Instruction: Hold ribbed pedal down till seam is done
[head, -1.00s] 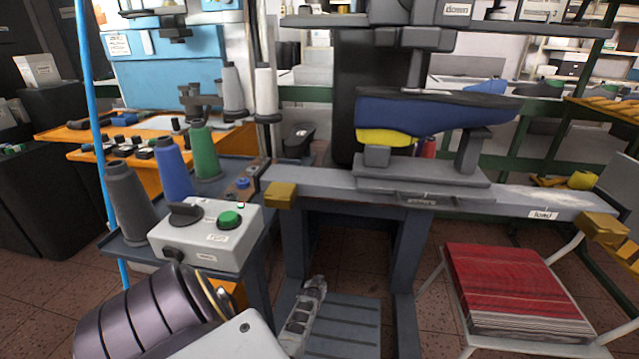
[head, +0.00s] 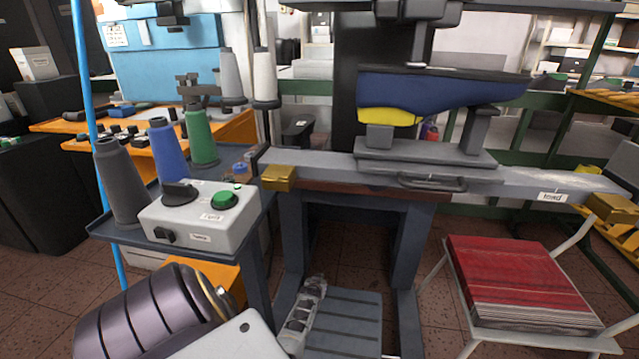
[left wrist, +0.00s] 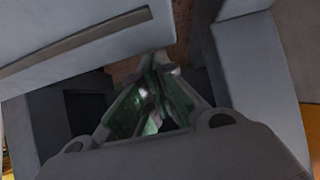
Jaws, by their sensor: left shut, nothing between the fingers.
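The ribbed pedal (head: 350,320) is a dark grey plate with raised bars on the floor under the machine, between its two legs. My left gripper (head: 316,284) is low beside the pedal's left edge in the head view, shut and empty. Whether it touches or presses the pedal I cannot tell. In the left wrist view the closed fingers (left wrist: 160,62) meet near the centre, between grey surfaces. My right gripper is not in view.
A grey control box (head: 205,222) with a green button (head: 224,200) sits on the left side table, with thread cones (head: 170,155) behind. A chair with a red-topped stack (head: 505,270) stands right. Machine legs (head: 408,270) flank the pedal.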

